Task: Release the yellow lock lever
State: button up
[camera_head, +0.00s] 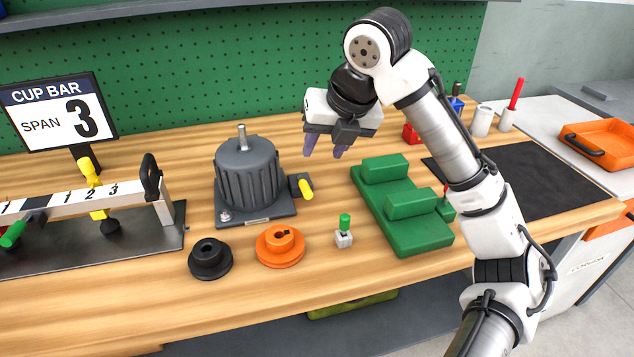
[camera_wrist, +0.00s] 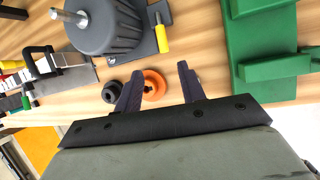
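A short yellow lever (camera_head: 306,188) sticks out of a grey block on the right side of a dark grey ribbed motor (camera_head: 247,172). It also shows in the wrist view (camera_wrist: 162,39). Another yellow piece (camera_head: 89,172) crosses the white numbered bar (camera_head: 60,198) at the left, with a black knob below it. I cannot tell for certain which yellow piece is the lock lever. My gripper (camera_head: 325,149) is open and empty above the bench, up and to the right of the motor's lever, touching nothing. Its two purple-grey fingers stand apart in the wrist view (camera_wrist: 160,72).
A black hub (camera_head: 210,258), an orange hub (camera_head: 280,246) and a small green-topped switch (camera_head: 344,232) lie in front of the motor. A green stepped fixture (camera_head: 405,205) stands right of it. A "CUP BAR SPAN 3" sign (camera_head: 58,112) stands at the left.

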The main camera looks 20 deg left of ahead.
aim_at(308, 188)
jog(key=x, duration=1.3)
jog(key=shift+d+f+p, duration=0.2)
jog(key=shift+f+p, duration=0.2)
jog(key=shift+c, duration=0.3)
grip_shut()
